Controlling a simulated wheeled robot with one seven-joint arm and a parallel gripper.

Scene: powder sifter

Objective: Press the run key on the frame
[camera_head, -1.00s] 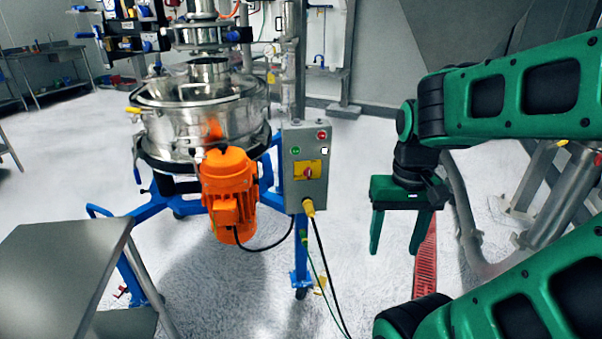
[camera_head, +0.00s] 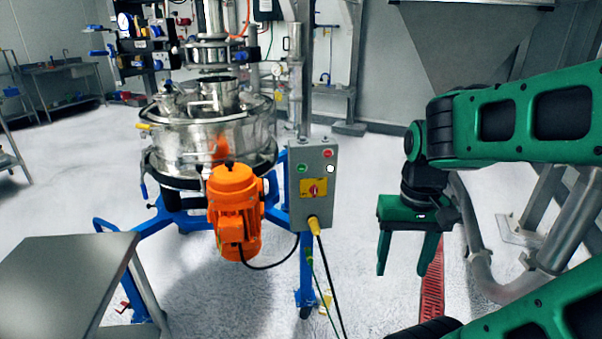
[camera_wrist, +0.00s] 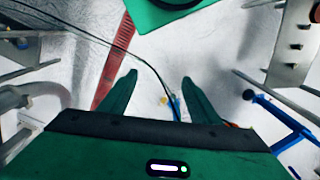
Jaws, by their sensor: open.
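A grey control box (camera_head: 322,212) stands upright on the blue frame (camera_head: 305,270) of the sifter, right of the orange motor. On its face are a green key (camera_head: 303,168), a red key (camera_head: 327,154), a small white key (camera_head: 330,169) and a red knob on a yellow plate (camera_head: 314,188). No lettering is readable, so I cannot tell which key is the run key. My gripper (camera_head: 402,272) hangs to the right of the box, apart from it, fingers down, open and empty. The wrist view shows its two spread fingers (camera_wrist: 157,82) above the floor.
The steel sifter (camera_head: 212,135) and orange motor (camera_head: 234,210) stand left of the box. A steel table (camera_head: 65,280) is at the lower left. Cables hang below the box. A red floor grate (camera_head: 432,290) lies behind my gripper, with steel pipes (camera_head: 480,250) at right.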

